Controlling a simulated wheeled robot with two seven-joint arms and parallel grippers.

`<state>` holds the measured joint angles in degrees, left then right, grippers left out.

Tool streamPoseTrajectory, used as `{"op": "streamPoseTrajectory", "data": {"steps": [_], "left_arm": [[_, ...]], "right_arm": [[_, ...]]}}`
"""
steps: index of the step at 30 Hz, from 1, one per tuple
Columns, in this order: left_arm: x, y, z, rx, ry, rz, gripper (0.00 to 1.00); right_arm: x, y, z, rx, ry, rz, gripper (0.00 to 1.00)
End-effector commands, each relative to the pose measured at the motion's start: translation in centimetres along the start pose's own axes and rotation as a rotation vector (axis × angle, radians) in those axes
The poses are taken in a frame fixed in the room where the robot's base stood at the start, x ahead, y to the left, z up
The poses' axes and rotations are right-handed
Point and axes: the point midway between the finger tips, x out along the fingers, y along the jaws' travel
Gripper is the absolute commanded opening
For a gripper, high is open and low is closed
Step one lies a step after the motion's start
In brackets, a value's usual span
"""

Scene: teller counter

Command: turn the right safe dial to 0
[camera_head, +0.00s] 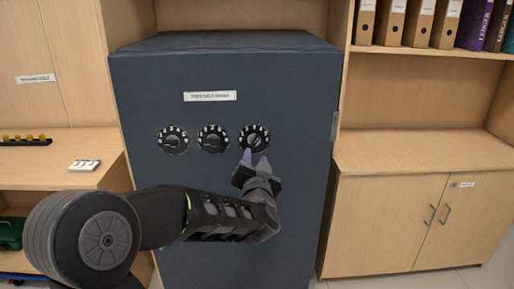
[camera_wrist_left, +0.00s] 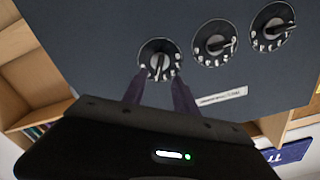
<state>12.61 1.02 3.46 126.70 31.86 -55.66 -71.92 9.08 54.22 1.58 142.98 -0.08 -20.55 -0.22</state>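The dark blue-grey safe (camera_head: 230,80) has a row of three black dials with white marks. The right dial (camera_head: 254,138) is nearest my left gripper (camera_head: 256,159). In the left wrist view, which is turned over, this dial (camera_wrist_left: 160,59) is at the left end of the row. My left gripper (camera_wrist_left: 160,78) is open there, its two purple fingers apart at either side of the dial's lower edge. The fingertips look close to the dial; I cannot tell if they touch. The dial's numbers are too small to read. My right gripper is not in view.
The middle dial (camera_head: 212,139) and left dial (camera_head: 173,139) are close beside it. A white label (camera_head: 210,96) is above them. A wooden cabinet (camera_head: 400,215) stands right of the safe, and a wooden counter (camera_head: 50,160) is at the left.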

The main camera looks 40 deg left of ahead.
Motion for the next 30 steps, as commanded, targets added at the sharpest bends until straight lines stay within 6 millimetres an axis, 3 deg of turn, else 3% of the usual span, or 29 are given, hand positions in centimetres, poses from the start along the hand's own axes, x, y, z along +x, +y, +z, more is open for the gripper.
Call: {"op": "streamPoseTrajectory", "data": {"steps": [10,24,30], "left_arm": [[0.7,0.1,0.1,-0.002,-0.002,0.002,0.35],[7.0,0.1,0.1,-0.003,-0.001,0.002,0.35],[7.8,0.1,0.0,-0.003,0.000,0.002,0.35]], "right_arm": [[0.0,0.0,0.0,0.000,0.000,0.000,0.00],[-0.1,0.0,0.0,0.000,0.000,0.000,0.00],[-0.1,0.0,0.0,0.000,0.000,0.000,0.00]]}}
